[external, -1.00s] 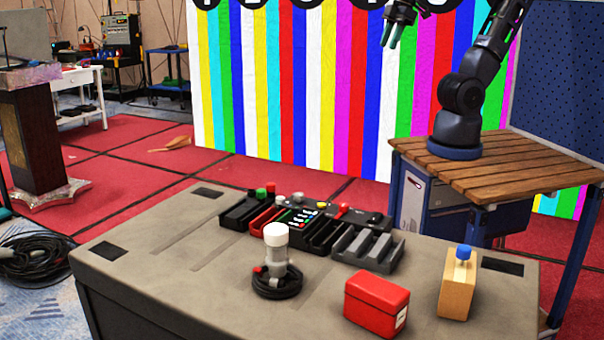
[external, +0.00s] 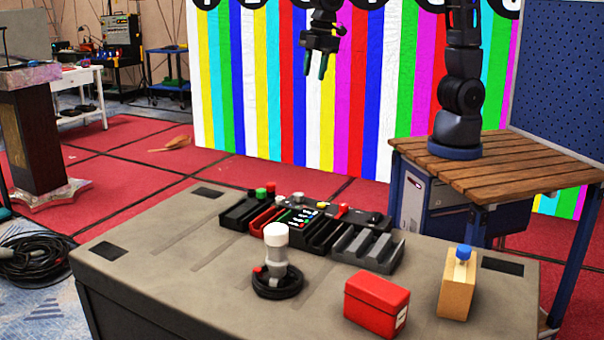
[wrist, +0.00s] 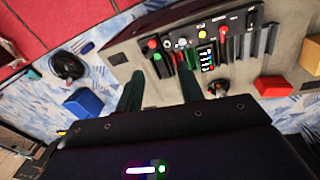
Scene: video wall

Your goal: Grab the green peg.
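The green peg (external: 261,193) stands in the dark slotted console at the far left end of the grey table, close to a red knob (external: 270,187). In the wrist view the green peg (wrist: 157,57) shows beyond and between the finger tips, just below a red knob. My gripper (external: 316,72) hangs in the air above and behind the console, in front of the striped wall, fingers pointing down. It is open and empty, well apart from the peg. In the wrist view the two dark green fingers of my gripper (wrist: 161,75) are spread wide.
The console's slotted blocks (external: 367,248) extend right of the peg. A joystick with a white top (external: 276,260), a red box (external: 377,304) and a wooden block with a blue knob (external: 457,287) stand nearer the front. The table's left part is clear.

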